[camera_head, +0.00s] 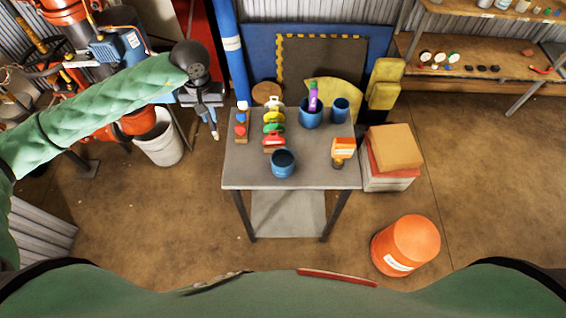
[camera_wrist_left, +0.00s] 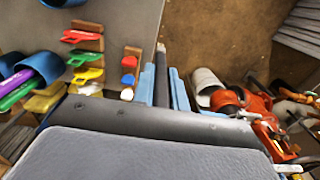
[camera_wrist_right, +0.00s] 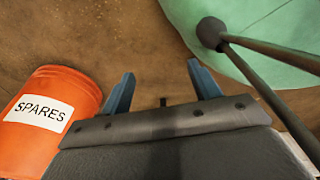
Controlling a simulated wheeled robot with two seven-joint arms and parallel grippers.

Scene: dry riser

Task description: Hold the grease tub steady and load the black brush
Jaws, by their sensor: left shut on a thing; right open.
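A blue tub (camera_head: 283,168) with a dark inside, which looks like the grease tub, stands upright near the front edge of the grey table (camera_head: 240,172). Its edge shows at the top of the left wrist view (camera_wrist_left: 62,2). My left gripper (camera_head: 211,118) is beyond the table's left edge, apart from the tub. It is shut on a thin dark stick with a pale tip, seemingly the black brush (camera_wrist_left: 161,68), also seen between the fingers in the left wrist view. My right gripper (camera_wrist_right: 163,88) is open and empty over the floor, outside the head view.
Two blue cups (camera_head: 340,111) stand behind, one with purple and green items. An orange box (camera_head: 343,148) sits at the right. An orange SPARES bucket (camera_head: 405,246) stands on the floor.

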